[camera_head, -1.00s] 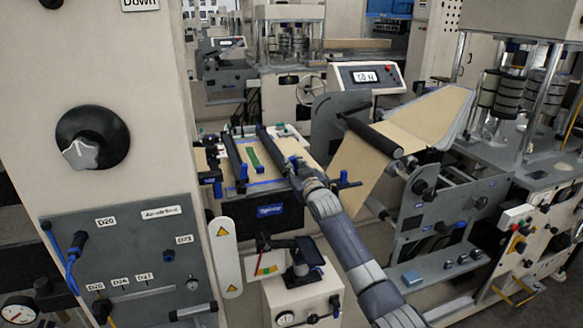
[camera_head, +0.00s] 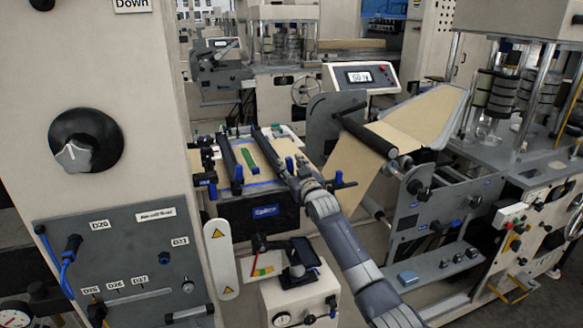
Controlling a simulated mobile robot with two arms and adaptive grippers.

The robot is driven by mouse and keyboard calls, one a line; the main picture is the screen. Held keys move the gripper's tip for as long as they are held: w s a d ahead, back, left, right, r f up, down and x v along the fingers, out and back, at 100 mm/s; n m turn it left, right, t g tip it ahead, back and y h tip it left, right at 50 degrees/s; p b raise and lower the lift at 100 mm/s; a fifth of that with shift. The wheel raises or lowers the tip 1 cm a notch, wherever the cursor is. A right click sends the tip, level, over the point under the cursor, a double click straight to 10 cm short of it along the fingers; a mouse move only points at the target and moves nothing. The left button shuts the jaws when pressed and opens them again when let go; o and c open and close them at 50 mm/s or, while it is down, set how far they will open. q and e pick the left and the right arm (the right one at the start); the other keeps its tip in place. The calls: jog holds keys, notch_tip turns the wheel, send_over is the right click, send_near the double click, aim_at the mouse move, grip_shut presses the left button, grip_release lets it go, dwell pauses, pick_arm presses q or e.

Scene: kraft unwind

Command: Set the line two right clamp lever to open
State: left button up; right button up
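The splice table (camera_head: 268,190) stands mid-picture, with two dark clamp bars across tan web. The right clamp bar (camera_head: 268,153) runs down to my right gripper (camera_head: 297,180). A small blue lever (camera_head: 289,165) stands upright just behind the gripper, and another blue lever (camera_head: 338,177) stands to its right. I cannot tell which of these is the line two right clamp lever, or whether either is touched. The left clamp bar (camera_head: 229,160) has blue parts near its front end. My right gripper is small and partly hidden, so its fingers are unclear. My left gripper is not in view.
A roller with tan web (camera_head: 360,160) stands right of the table. A small black-topped stand (camera_head: 298,260) is in front of it. A display (camera_head: 360,77) stands behind.

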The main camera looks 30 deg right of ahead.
jog(key=v, duration=1.2)
jog(key=shift+a, duration=0.1)
dwell(0.4)
